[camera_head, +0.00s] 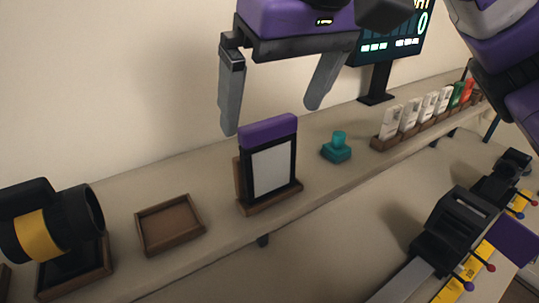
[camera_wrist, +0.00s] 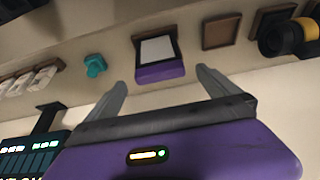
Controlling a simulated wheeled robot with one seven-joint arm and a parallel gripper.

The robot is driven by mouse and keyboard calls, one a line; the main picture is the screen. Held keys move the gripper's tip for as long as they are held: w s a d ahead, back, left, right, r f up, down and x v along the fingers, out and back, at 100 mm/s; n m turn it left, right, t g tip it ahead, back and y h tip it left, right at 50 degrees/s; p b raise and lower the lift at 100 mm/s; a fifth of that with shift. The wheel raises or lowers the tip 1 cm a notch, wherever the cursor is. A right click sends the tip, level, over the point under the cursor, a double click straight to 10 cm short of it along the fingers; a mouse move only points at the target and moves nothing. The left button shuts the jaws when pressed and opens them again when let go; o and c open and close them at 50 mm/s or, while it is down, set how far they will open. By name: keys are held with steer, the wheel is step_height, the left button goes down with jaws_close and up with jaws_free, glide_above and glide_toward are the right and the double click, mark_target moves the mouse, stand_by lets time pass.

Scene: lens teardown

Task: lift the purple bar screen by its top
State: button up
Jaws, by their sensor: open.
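The purple bar screen (camera_head: 271,165) stands upright on the shelf in a brown wooden holder. It has a pale panel, a black frame and a purple bar along its top. It also shows in the wrist view (camera_wrist: 159,73), between and beyond my fingers. My gripper (camera_head: 273,115) is open and empty, with its fingers pointing down. In the head view the left fingertip is just up and left of the purple bar, and the right fingertip is up and right of it. The fingers do not appear to touch it. My gripper also shows in the wrist view (camera_wrist: 163,82).
An empty wooden tray (camera_head: 170,224) and a black and yellow lens (camera_head: 52,226) stand left on the shelf. A teal knob-like piece (camera_head: 337,149) stands to the right. Further right are several small cards (camera_head: 410,115) in holders and a monitor (camera_head: 392,47). The wall is behind.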

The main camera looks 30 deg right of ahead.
mark_target(271, 123)
steer(key=shift+p+x, duration=0.35)
steer(key=shift+x, duration=2.05)
steer(key=shift+r, duration=0.1)
steer(key=c, duration=2)
